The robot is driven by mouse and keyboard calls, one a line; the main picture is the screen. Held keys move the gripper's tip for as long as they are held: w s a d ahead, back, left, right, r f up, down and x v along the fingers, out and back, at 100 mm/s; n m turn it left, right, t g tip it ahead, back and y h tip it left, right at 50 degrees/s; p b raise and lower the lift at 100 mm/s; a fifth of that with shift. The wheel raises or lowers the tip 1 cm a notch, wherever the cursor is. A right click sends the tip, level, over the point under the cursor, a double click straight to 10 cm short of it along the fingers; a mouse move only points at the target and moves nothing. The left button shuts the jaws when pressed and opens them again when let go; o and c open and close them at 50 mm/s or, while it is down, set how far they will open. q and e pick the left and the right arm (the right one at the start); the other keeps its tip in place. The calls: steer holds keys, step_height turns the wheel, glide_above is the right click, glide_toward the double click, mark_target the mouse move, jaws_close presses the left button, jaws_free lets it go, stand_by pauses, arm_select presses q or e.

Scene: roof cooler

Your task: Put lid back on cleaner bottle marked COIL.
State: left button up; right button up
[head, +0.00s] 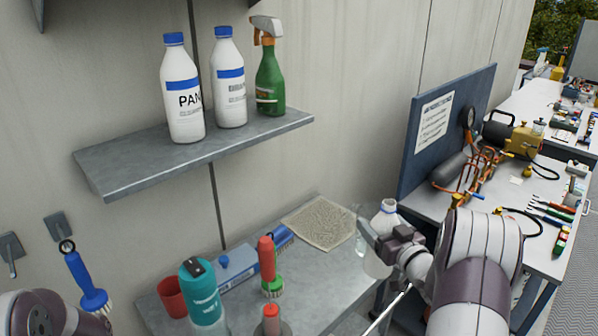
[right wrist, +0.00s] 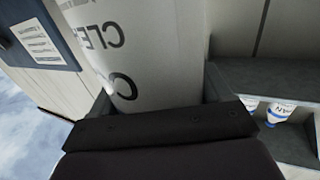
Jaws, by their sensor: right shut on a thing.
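My right gripper (head: 378,238) is shut on a white bottle (head: 386,216), held above the right end of the grey bench, with its body partly hidden behind the fingers. Its neck shows no blue cap. In the right wrist view the bottle (right wrist: 150,45) fills the space between the fingers (right wrist: 160,110); its print reads upside down, "CLE" and "CO", the rest cut off. I cannot make out a loose lid. In the head view my left arm enters at the lower left, but its gripper is out of the picture.
A wall shelf (head: 130,166) holds a PAN bottle (head: 182,95), another blue-capped bottle (head: 229,85) and a green sprayer (head: 270,80). The bench (head: 335,290) carries a mat (head: 319,223), red cup (head: 172,298), teal-topped bottle (head: 201,290) and brushes. A blue panel (head: 447,130) stands at right.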

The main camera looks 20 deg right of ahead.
mark_target(376, 229)
steer(key=shift+a, duration=0.1)
steer(key=s+a+f+n+g+y, duration=0.1)
steer(key=s+a+f+n+y, duration=0.1)
steer(key=a, duration=0.9)
steer(key=s+a+f+n+g+y, duration=0.1)
steer(key=s+a+f+n+y, duration=0.2)
steer(key=a, duration=0.8)
steer(key=s+a+f+n+g+y, duration=0.2)
steer(key=s+a+y, duration=0.4)
steer(key=a, duration=0.5)
step_height(376, 229, down, 2)
steer(key=shift+s+f+n+y, duration=0.2)
steer(key=shift+s+n+y, duration=0.1)
steer(key=shift+s+n, duration=0.25)
